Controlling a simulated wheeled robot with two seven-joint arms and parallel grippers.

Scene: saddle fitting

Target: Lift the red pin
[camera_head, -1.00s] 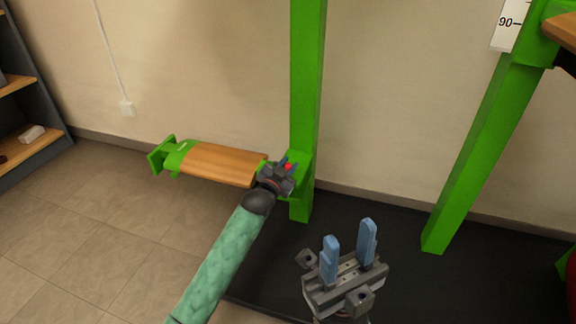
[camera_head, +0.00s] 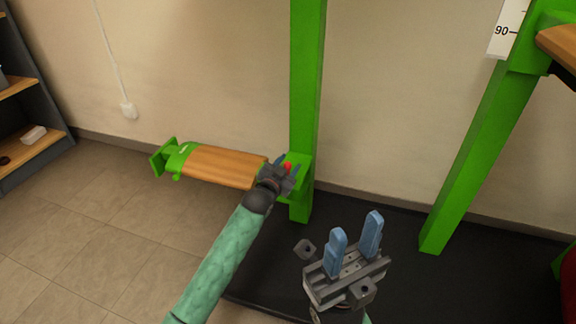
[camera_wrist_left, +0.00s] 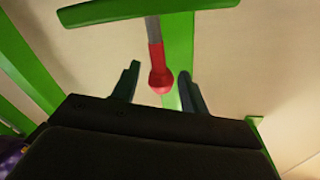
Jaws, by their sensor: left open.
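The red pin (camera_head: 287,166) is at the green bracket by the foot of the left green post. In the left wrist view the red pin (camera_wrist_left: 158,72) has a rounded red knob and a grey shaft that runs up to a green bar (camera_wrist_left: 100,12). My left gripper (camera_head: 288,167) is at the pin. Its open fingers (camera_wrist_left: 157,88) stand on either side of the knob, with gaps on both sides. My right gripper (camera_head: 356,242) is open and empty at the lower middle, well apart from the pin.
A wooden board with green ends (camera_head: 222,166) extends left from the left green post (camera_head: 305,80). A second green post (camera_head: 478,150) stands on the right. A black mat (camera_head: 400,290) covers the floor, and a shelf (camera_head: 30,100) stands far left.

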